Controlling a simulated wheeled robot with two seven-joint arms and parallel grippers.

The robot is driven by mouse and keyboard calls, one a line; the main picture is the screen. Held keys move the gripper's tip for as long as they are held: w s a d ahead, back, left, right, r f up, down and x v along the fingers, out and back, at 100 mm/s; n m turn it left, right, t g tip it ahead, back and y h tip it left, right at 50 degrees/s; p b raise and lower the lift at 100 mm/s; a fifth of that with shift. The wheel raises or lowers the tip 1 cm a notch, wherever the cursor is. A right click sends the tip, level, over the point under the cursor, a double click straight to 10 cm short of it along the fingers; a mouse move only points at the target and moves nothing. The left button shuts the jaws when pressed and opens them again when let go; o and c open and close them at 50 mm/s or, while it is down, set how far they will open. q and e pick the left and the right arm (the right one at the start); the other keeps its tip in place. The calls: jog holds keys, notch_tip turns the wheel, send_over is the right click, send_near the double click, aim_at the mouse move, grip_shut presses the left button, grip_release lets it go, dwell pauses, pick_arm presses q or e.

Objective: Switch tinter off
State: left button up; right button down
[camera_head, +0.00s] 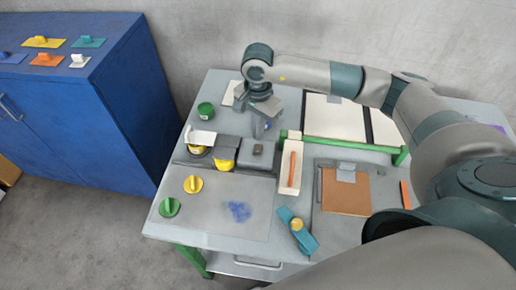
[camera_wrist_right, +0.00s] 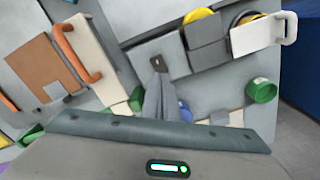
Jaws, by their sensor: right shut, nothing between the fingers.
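A grey block with a small dark switch (camera_head: 258,149), seemingly the tinter (camera_head: 249,160), stands on the worktable beside yellow drum-like parts. The tinter also shows in the right wrist view (camera_wrist_right: 140,52), with the dark switch (camera_wrist_right: 156,61) near its edge. My right gripper (camera_head: 261,135) points down just behind the switch. In the wrist view its fingers (camera_wrist_right: 159,74) are together and empty, with the tips close to the switch; contact cannot be told. The switch's position cannot be read. My left gripper is not in view.
A blue cabinet (camera_head: 90,120) stands left. My right arm crosses the table's right side.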

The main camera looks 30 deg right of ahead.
jog(key=shift+r, duration=0.9)
